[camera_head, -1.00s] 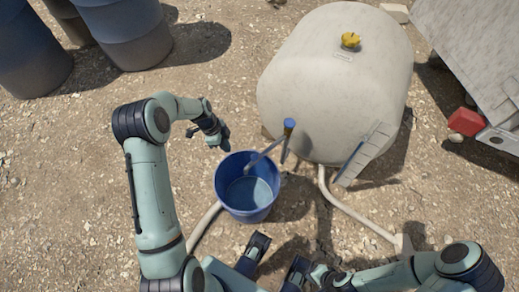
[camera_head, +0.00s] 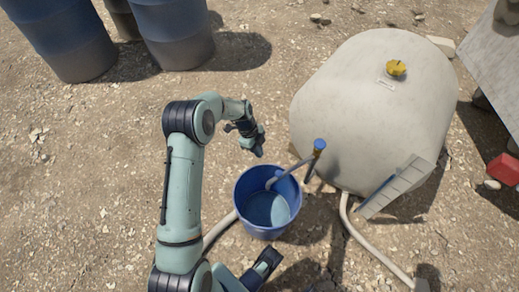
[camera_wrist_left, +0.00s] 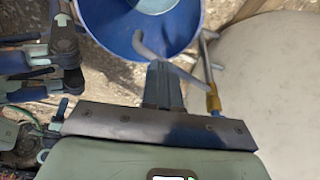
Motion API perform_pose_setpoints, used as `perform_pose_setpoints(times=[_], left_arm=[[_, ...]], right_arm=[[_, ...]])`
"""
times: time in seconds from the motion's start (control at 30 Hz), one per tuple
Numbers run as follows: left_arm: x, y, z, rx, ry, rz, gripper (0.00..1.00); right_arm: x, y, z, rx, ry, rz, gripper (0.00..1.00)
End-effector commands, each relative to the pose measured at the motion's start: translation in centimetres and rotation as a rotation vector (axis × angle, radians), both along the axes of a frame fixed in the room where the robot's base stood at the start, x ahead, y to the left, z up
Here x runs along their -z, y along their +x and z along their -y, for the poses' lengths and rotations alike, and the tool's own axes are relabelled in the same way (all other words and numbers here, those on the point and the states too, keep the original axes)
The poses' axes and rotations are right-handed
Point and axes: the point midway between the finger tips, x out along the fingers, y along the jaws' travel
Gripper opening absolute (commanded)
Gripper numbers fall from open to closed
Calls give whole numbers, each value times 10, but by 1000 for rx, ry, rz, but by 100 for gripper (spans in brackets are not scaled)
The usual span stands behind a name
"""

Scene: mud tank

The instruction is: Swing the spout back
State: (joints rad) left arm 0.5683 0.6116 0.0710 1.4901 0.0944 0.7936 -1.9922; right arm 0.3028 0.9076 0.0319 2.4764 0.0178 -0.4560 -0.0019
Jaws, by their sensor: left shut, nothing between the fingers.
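The spout (camera_head: 291,168) is a thin grey bent tube. It runs from a blue-capped upright pipe (camera_head: 316,153) beside the tank, and its tip hangs over the blue bucket (camera_head: 243,210). My left gripper (camera_head: 259,152) is shut and empty, above the bucket's far left side, apart from the spout in the head view. In the left wrist view the spout (camera_wrist_left: 141,43) crosses behind my shut left fingers (camera_wrist_left: 160,68); contact cannot be told. A dark finger-like part of mine (camera_head: 264,264) shows at the bottom edge of the head view.
The pale rounded tank (camera_head: 370,110) with a yellow cap (camera_head: 396,68) stands right of the bucket. A pale hose (camera_head: 372,245) runs along the gravel. Blue barrels (camera_head: 178,35) stand at the back left. A red object (camera_head: 504,168) is at the right edge. Gravel at left is clear.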

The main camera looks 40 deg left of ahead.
Motion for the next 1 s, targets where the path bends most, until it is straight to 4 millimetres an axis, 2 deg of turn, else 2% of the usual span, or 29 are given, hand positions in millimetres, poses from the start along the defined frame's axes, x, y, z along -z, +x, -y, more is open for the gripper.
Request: perform_pose_setpoints(times=[0.03,0.27,0.4,0.6,1.0], left_arm=[[14,0,5,2,-3,-3,0],[60,4,20,2,-2,-3,0],[61,10,41,4,-1,1,0],[63,13,56,1,-1,0,0],[63,14,58,-1,0,1,0]], right_arm=[[4,3,1,3,-4,6,0],[13,15,7,17,-19,40,0],[12,16,7,18,-20,43,0],[13,16,7,18,-20,43,0],[13,15,7,18,-20,43,0]])
